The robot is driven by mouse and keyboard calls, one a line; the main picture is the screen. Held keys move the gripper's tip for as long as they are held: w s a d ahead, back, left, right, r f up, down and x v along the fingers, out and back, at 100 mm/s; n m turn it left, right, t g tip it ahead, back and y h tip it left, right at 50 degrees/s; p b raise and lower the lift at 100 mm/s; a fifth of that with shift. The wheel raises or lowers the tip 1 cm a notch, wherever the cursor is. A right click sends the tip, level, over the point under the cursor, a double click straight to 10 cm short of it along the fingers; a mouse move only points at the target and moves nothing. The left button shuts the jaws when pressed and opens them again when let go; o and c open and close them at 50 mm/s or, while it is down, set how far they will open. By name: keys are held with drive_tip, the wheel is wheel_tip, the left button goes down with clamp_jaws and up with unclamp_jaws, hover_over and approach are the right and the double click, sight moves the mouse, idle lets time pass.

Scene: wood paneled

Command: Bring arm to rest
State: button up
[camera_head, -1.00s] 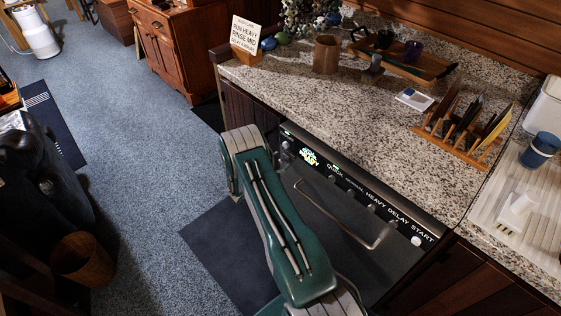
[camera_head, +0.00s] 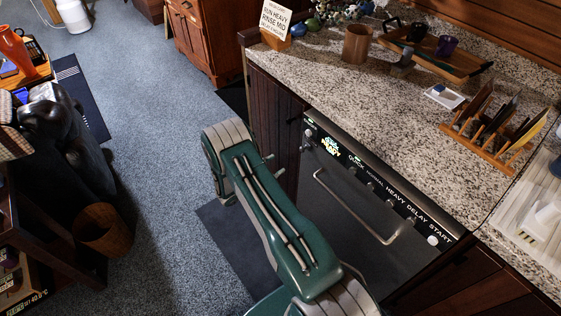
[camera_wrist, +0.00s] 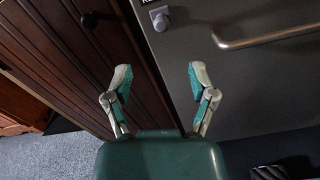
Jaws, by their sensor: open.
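My green and grey arm (camera_head: 275,225) reaches out in front of the dark dishwasher (camera_head: 340,240) in the head view, bent at its far end. My gripper (camera_wrist: 158,74) shows in the wrist view with its two green and pale fingers well apart and nothing between them. Beyond the fingers are the dark wood cabinet panel (camera_wrist: 75,60) and the grey dishwasher front with its knob (camera_wrist: 160,18) and bar handle (camera_wrist: 270,37). The fingers look apart from these surfaces. In the head view my gripper is mostly hidden behind the arm.
The granite counter (camera_head: 385,110) holds a sign (camera_head: 278,22), a brown cup (camera_head: 357,44), a wooden tray (camera_head: 450,62) and a rack (camera_head: 495,140). A wicker bin (camera_head: 102,230) and dark chair stand left. Open blue carpet (camera_head: 160,130) lies between.

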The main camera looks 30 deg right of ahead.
idle(0.4)
drive_tip(key=s+a+r+m+g+y, duration=0.2)
drive_tip(key=s+r+m+y, duration=0.25)
drive_tip(key=r, duration=0.75)
drive_tip(key=s+a+r+m+g+y, duration=0.25)
drive_tip(key=s+r+m, duration=0.2)
drive_tip(key=r, duration=0.75)
drive_tip(key=s+a+r+m+t+y, duration=0.6)
drive_tip(key=s+a+r+t+y, duration=0.3)
drive_tip(key=s+a+r, duration=0.5)
drive_tip(key=s+a+y, duration=0.1)
drive_tip(key=s+y, duration=0.1)
drive_tip(key=s, duration=0.1)
drive_tip(key=shift+s+a+r+m, duration=0.15)
drive_tip(key=shift+s+a+m, duration=0.2)
drive_tip(key=shift+a+m, duration=0.05)
drive_tip(key=shift+d, duration=0.1)
